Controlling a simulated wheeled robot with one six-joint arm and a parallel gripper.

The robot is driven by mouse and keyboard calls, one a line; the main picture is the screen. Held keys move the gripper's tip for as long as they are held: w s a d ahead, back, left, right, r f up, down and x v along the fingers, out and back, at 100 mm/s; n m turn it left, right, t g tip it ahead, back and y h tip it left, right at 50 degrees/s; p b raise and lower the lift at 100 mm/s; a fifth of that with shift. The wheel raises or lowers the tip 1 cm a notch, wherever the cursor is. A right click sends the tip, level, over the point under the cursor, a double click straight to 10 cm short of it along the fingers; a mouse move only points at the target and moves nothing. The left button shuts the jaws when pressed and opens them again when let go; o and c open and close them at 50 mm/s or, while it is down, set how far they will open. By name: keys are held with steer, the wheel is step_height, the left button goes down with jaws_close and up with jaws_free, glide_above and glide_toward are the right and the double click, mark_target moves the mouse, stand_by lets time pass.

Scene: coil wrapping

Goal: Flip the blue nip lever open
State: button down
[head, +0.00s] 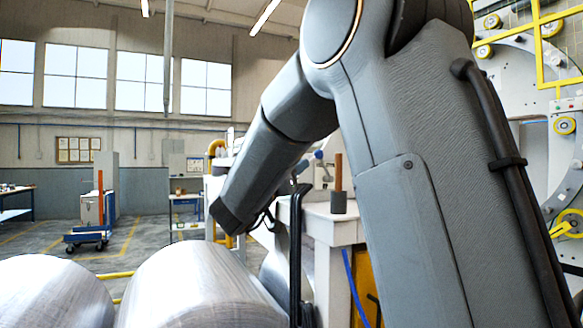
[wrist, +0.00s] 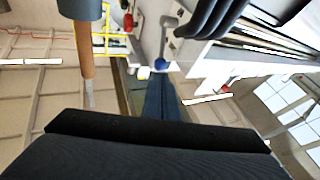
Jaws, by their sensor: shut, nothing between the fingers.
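The nip lever shows in the wrist view as a short grey arm with a blue ball knob (wrist: 160,64) at its end, near the upper middle. The picture there is turned over. In the head view a small bluish knob (head: 318,154) shows above the white machine, just right of my forearm; it looks like the same lever. I see no contact with the lever.
An orange-brown handle in a grey base (head: 338,190) stands on the white machine top (head: 325,222); the handle also shows in the wrist view (wrist: 85,65). A black upright bar (head: 296,255) stands before the machine. Large shiny coils (head: 195,290) lie front left.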

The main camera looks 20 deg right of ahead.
mark_target(317, 154)
steer(key=shift+p+x, duration=1.25)
steer(key=shift+x, duration=1.9)
steer(key=shift+d+r, duration=0.1)
steer(key=shift+r, duration=0.05)
